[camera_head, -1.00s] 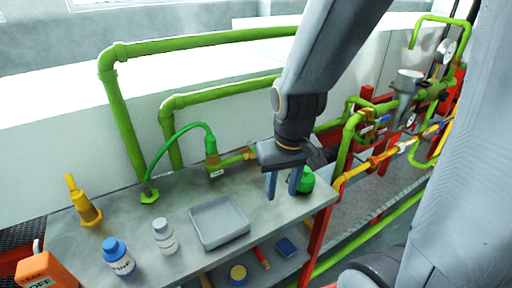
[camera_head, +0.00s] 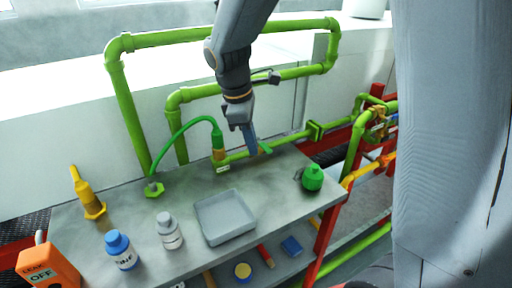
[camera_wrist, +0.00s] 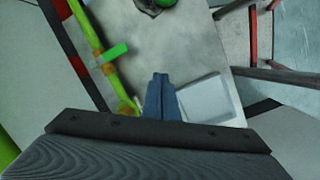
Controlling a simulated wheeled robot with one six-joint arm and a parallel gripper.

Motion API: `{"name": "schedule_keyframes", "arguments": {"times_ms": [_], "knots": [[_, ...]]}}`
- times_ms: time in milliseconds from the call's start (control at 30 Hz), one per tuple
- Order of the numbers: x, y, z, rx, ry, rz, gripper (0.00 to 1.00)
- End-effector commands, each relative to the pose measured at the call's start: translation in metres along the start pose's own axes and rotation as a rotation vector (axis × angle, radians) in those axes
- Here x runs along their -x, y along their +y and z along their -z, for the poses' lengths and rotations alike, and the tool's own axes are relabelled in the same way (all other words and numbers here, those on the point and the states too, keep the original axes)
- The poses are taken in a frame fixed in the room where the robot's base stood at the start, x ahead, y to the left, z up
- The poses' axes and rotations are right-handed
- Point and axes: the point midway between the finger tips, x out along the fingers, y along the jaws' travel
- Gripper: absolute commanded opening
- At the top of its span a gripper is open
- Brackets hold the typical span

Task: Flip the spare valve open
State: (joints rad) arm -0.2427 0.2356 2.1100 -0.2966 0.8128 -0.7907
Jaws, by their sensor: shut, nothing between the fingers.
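The valve on the green pipe at the back of the bench has a green lever (camera_head: 265,147), which also shows in the wrist view (camera_wrist: 113,52). There the lever lies crosswise to the pipe, above a brass-coloured body (camera_wrist: 106,67). My gripper (camera_head: 254,152) points down beside the lever, just left of it in the head view. In the wrist view my gripper (camera_wrist: 160,77) has its blue fingers together and empty, to the right of the lever with a visible gap. In the head view my fingers partly hide the valve body.
A grey tray (camera_head: 225,237), a white bottle (camera_head: 169,231), a blue-capped bottle (camera_head: 121,252) and a green round container (camera_head: 312,178) stand on the bench. Green pipes (camera_head: 200,38) run behind.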

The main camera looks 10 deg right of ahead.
Motion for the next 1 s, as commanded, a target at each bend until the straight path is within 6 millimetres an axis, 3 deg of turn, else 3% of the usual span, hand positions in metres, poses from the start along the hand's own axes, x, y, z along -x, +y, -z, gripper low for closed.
{"name": "schedule_keyframes", "arguments": {"times_ms": [100,333,767,1000], "knots": [[0.011,0.023,0.026,0.257,-0.062,-0.026,0.00],[0.029,0.046,0.052,0.545,-0.147,-0.047,0.00],[0.032,0.050,0.055,0.594,-0.163,-0.048,0.00],[0.014,0.051,0.052,0.592,-0.164,-0.046,0.00]]}}
